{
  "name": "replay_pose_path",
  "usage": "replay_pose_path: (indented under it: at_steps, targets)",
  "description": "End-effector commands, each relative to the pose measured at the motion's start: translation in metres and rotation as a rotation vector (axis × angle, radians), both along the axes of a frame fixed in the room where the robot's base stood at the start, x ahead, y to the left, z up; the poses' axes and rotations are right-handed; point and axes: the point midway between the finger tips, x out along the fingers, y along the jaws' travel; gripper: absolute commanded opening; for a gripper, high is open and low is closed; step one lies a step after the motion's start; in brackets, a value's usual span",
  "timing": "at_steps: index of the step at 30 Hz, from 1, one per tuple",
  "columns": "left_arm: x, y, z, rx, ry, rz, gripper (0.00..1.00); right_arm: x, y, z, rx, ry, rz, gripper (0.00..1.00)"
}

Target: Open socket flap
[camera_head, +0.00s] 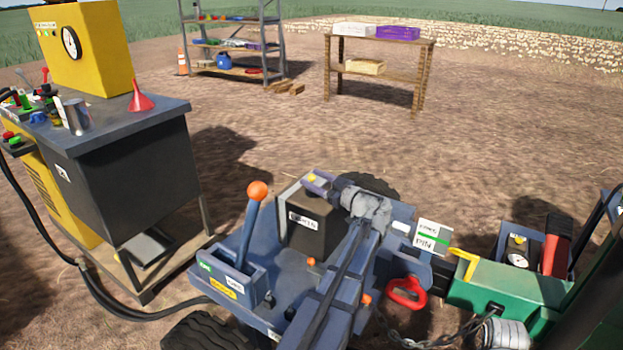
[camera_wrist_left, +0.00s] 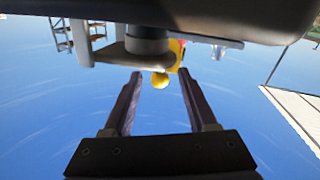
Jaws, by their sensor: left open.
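A dark box (camera_head: 318,232) with a white label stands on the blue machine deck (camera_head: 265,268) in the head view. A small yellow knob (camera_head: 311,178) shows at the top of the box. My left gripper (camera_head: 316,181) is at this knob, its fingers pointing left over the box. In the left wrist view the yellow knob (camera_wrist_left: 160,80) lies between the tips of the open fingers, with gaps that look clear on both sides. I cannot tell for certain which part is the socket flap; my arm hides part of the deck. My right gripper is not in view.
An orange-topped lever (camera_head: 257,190) rises left of the box. A red hook-like handle (camera_head: 407,292) and green machinery (camera_head: 510,290) are to the right. A dark workbench (camera_head: 125,150) stands at left, with a black hose (camera_head: 100,295) running to the deck.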

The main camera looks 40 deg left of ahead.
Motion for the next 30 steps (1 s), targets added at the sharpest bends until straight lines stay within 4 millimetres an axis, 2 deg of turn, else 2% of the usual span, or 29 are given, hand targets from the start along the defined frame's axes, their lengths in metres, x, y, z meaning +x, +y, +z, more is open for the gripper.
replay_pose_path:
  at_steps: [6, 14, 27, 30]
  targets:
    - [0.0012, 0.0130, -0.0002, 0.000, 0.000, 0.000, 0.58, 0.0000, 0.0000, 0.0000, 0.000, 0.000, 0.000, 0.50]
    - [0.0012, 0.0134, -0.0002, -0.001, 0.000, -0.001, 0.58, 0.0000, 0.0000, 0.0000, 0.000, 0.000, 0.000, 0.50]
    - [0.0012, 0.0131, -0.0002, -0.001, 0.000, -0.001, 0.08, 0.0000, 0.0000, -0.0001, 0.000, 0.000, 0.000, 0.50]
    - [0.0011, 0.0131, -0.0002, -0.001, 0.000, -0.001, 0.00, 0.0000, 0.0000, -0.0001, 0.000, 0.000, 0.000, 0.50]
